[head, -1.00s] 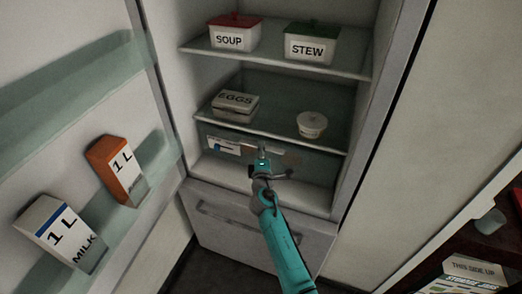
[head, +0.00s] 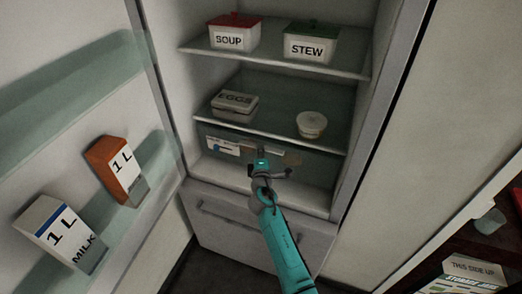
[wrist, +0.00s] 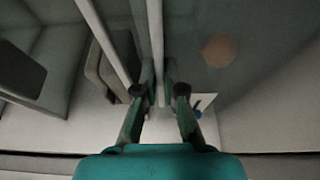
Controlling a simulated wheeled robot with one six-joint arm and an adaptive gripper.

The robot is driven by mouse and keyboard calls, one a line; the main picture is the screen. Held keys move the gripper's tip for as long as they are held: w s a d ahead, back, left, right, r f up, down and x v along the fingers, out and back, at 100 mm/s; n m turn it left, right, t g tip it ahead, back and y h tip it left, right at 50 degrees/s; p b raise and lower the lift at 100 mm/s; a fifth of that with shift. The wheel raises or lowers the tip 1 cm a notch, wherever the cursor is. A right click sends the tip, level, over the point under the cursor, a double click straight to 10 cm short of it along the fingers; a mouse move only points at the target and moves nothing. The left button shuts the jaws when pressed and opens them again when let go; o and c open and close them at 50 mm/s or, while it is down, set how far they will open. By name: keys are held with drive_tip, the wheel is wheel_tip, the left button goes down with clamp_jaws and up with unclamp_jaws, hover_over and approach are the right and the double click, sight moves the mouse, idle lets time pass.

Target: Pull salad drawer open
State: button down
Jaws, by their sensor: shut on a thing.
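The salad drawer (head: 314,168) is a see-through bin under the lowest shelf of the open fridge. Its pale front bar (head: 245,151) runs across the front, and a pale bar (wrist: 156,40) passes between my fingers in the wrist view. My gripper (head: 262,155) is shut on this bar near the middle of the drawer front. In the wrist view both fingertips of my gripper (wrist: 160,78) lie one on each side of the bar. Dim white-and-blue and orange-brown shapes show through the drawer; I cannot tell what they are.
An egg box (head: 235,105) and a lidded tub (head: 311,124) stand on the shelf above. Soup (head: 232,32) and stew (head: 311,42) boxes stand higher. The fridge door with cartons (head: 62,232) is open at the left. A closed lower drawer (head: 225,218) lies below.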

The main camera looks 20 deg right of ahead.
drive_tip(key=s+a, duration=0.7)
drive_tip(key=s, duration=0.3)
drive_tip(key=s+a, duration=0.7)
drive_tip(key=s, duration=0.2)
drive_tip(key=shift+s+a, duration=0.15)
drive_tip(key=shift+s, duration=0.2)
drive_tip(key=c, duration=1.3)
unclamp_jaws()
drive_tip(key=shift+s, duration=0.1)
drive_tip(key=v, duration=1.2)
drive_tip(key=shift+a, duration=0.1)
